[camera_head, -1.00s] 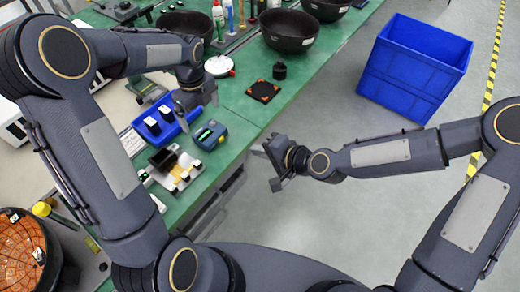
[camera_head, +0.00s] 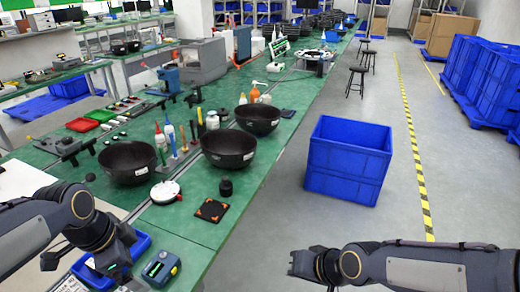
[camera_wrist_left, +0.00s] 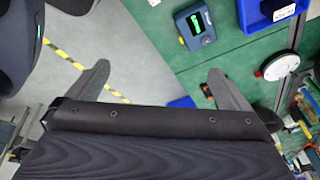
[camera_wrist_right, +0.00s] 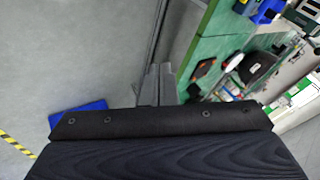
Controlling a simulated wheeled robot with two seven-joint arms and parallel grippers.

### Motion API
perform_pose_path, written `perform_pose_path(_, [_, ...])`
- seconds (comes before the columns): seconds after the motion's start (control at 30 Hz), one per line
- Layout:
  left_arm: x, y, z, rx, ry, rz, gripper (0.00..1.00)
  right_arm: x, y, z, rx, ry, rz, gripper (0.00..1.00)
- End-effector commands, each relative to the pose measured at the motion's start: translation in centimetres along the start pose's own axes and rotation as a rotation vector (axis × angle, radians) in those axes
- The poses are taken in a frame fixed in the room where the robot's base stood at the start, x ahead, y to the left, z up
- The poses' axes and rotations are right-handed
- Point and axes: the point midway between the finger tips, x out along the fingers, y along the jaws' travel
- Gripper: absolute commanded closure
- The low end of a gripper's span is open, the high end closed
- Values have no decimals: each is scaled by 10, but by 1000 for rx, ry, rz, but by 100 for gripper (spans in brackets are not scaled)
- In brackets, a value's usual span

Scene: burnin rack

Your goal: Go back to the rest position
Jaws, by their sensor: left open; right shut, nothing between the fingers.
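My left gripper (camera_wrist_left: 158,74) is open and empty. Its two fingers stand wide apart in the left wrist view, over the edge of the green bench (camera_wrist_left: 245,60). In the head view the left arm comes in at the bottom left, beside the blue tray (camera_head: 138,246) and the blue meter (camera_head: 160,268). My right gripper (camera_wrist_right: 158,72) is shut with nothing between its fingers. In the head view it shows at the bottom (camera_head: 302,264), to the right of the bench and over the grey floor.
Black bowls (camera_head: 228,150) stand along the bench, with a white round device (camera_head: 165,192) and a black square pad (camera_head: 211,210) nearer. A blue crate (camera_head: 346,160) stands on the floor to the right. The floor between the crate and my right arm looks clear.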

Motion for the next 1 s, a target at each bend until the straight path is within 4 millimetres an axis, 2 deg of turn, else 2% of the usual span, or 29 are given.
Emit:
perform_pose_path(0.03, [-7,16,3,-109,33,-17,0,-25,13,-2,-15,27,42,100])
perform_pose_path(0.2, [-16,63,9,-499,148,-30,0,-92,48,16,-31,57,143,100])
perform_pose_path(0.3, [-16,89,12,-716,215,-20,0,-125,63,36,-24,66,168,100])
perform_pose_path(0.4, [-14,110,14,-897,272,0,0,-147,71,56,-19,70,171,100])
perform_pose_path(0.6, [-8,131,15,-1105,335,35,0,-167,78,81,-15,71,156,100])
perform_pose_path(0.87, [-7,134,15,-1137,343,42,0,-169,78,86,-15,67,152,100])
perform_pose_path(1.0, [-7,134,16,-1136,343,42,18,-169,78,85,-15,67,153,100])
